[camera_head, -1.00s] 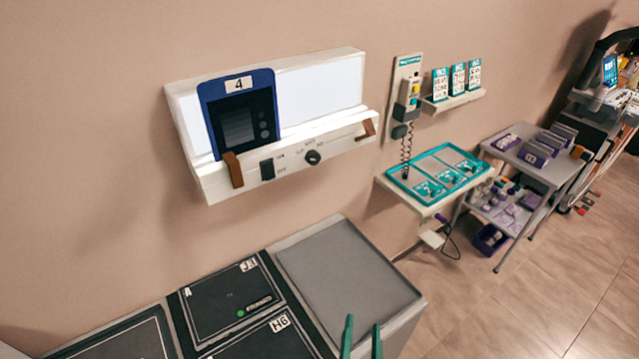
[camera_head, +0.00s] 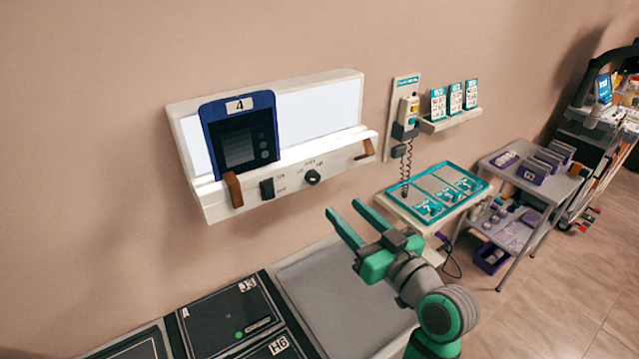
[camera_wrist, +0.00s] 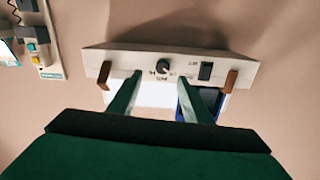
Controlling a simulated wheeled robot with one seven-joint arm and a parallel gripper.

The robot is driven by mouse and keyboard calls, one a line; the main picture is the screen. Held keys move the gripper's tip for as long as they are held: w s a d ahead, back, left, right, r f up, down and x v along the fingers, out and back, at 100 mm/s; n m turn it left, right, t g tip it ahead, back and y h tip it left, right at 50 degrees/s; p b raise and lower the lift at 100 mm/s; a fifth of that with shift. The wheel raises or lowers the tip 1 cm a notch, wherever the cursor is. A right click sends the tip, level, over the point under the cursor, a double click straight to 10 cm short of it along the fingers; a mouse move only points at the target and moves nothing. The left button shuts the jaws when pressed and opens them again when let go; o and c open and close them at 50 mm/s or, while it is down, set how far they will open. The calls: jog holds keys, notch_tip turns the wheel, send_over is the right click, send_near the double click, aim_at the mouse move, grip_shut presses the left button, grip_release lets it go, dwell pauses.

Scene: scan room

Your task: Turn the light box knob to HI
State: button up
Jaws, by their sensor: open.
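The light box (camera_head: 340,152) is a white wall unit with a lit panel; it also shows upside down in the wrist view (camera_wrist: 130,61). Its black round knob (camera_head: 312,177) sits on the front strip, right of a black rocker switch (camera_head: 267,189). In the wrist view the knob (camera_wrist: 163,65) is ahead of my fingers, between their lines. Small labels surround it; its pointer setting is too small to read. My green gripper (camera_head: 342,216) is open and empty, below and right of the knob, apart from it. It also shows in the wrist view (camera_wrist: 160,92).
A blue-framed film marked 4 (camera_head: 239,133) stands on the box's left. Brown clips (camera_head: 234,190) stick out at the strip's ends. Below is a counter with a grey top (camera_head: 315,290) and black panels. A teal tray (camera_head: 416,197) and a wall handset (camera_head: 405,115) are to the right.

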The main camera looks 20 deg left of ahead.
aim_at(315, 180)
jog(key=shift+n+g, duration=0.3)
jog(key=shift+n, duration=0.1)
jog(key=x, duration=0.3)
jog(key=r+x, duration=0.1)
jog(key=x, duration=0.7)
jog(key=shift+s+a+r, duration=0.1)
jog(key=shift+s+r, duration=0.1)
jog(key=shift+r, duration=0.1)
jog(key=c, duration=1.1)
